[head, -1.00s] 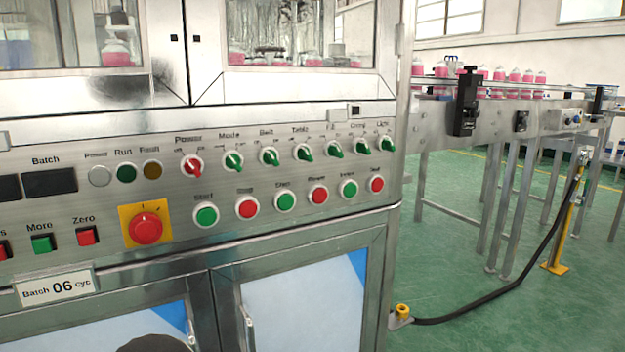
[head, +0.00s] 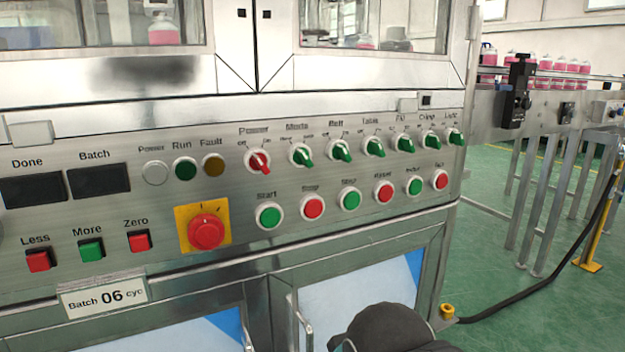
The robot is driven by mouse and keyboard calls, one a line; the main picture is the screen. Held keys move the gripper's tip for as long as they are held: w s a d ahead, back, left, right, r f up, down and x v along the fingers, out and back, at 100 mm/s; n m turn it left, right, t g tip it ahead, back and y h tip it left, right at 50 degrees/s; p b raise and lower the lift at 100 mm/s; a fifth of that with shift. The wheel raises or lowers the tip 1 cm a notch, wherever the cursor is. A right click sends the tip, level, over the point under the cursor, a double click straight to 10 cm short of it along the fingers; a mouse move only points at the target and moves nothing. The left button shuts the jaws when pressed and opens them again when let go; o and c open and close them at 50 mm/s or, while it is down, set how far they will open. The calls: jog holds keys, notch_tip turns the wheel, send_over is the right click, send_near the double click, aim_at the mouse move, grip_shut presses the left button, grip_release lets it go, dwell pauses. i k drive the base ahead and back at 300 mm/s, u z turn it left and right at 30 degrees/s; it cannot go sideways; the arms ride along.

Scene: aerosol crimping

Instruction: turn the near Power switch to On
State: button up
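The Power switch (head: 259,162) is a red rotary knob on a white round base, at the left end of the upper switch row on the steel panel. Its label "Power" stands above it, with small Off and On marks at left and right. The knob's handle is tilted, its upper end leaning left toward the Off mark. The Power lamp (head: 155,173) is pale and looks unlit. A dark rounded part of my arm (head: 385,328) shows at the bottom edge, below the panel. My gripper's fingers are not in view.
Green selector switches, starting with Mode (head: 302,155), run to the right of Power. Below are red and green buttons, such as Start (head: 269,215), and a red rotary main switch (head: 206,232) on a yellow plate. A conveyor (head: 570,105) with pink bottles stands right.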

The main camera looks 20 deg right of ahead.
aim_at(258, 161)
jog(key=z, duration=0.05)
jog(key=k, duration=0.4)
jog(key=z, duration=0.8)
